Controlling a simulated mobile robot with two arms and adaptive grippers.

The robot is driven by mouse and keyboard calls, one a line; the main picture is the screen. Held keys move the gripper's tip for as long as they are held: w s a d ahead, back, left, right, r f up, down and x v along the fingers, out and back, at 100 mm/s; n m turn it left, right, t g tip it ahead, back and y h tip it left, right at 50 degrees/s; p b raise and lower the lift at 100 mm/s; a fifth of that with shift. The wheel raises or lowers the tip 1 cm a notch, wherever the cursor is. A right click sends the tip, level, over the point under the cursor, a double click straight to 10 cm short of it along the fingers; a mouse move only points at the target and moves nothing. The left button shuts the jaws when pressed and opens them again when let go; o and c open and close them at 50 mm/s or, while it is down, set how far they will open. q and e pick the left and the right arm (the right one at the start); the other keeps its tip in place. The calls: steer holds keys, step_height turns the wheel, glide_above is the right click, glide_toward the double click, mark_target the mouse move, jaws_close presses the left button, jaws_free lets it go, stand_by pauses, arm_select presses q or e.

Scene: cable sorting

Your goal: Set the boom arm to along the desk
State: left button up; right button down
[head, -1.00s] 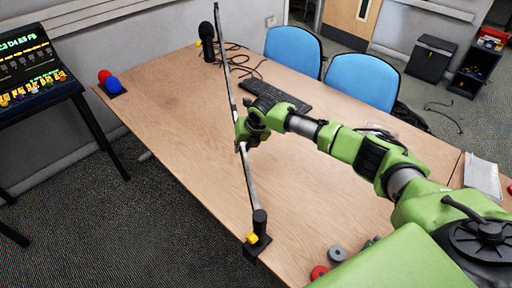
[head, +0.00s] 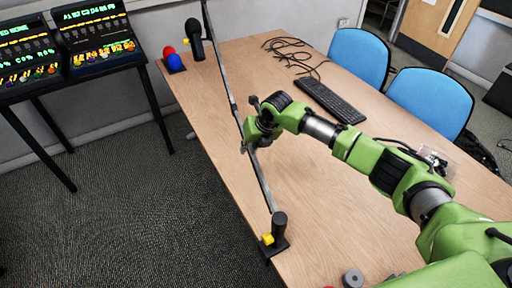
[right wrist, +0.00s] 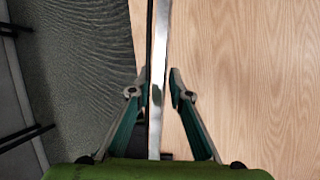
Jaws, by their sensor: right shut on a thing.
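The boom arm (head: 232,90) is a long thin grey bar. It rises from a black clamp base (head: 277,240) with a yellow knob (head: 267,239) at the desk's near left edge. A black microphone (head: 195,38) hangs near its far end, by the desk's far left corner. My right gripper (head: 250,140) is shut on the bar around its middle. In the right wrist view my right gripper (right wrist: 159,88) has a finger on each side of the bar (right wrist: 157,60), which runs nearly parallel to the desk's left edge. My left gripper is not in view.
Blue chairs (head: 358,62) stand along the right side. Control panels (head: 95,35) stand at the left.

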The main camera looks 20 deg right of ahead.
steer(key=shift+a, duration=0.3)
steer(key=c, duration=1.8)
jaws_free()
steer(key=shift+c, duration=0.2)
steer(key=shift+r, duration=0.1)
steer(key=v, duration=1.2)
steer(key=shift+w+d, duration=0.1)
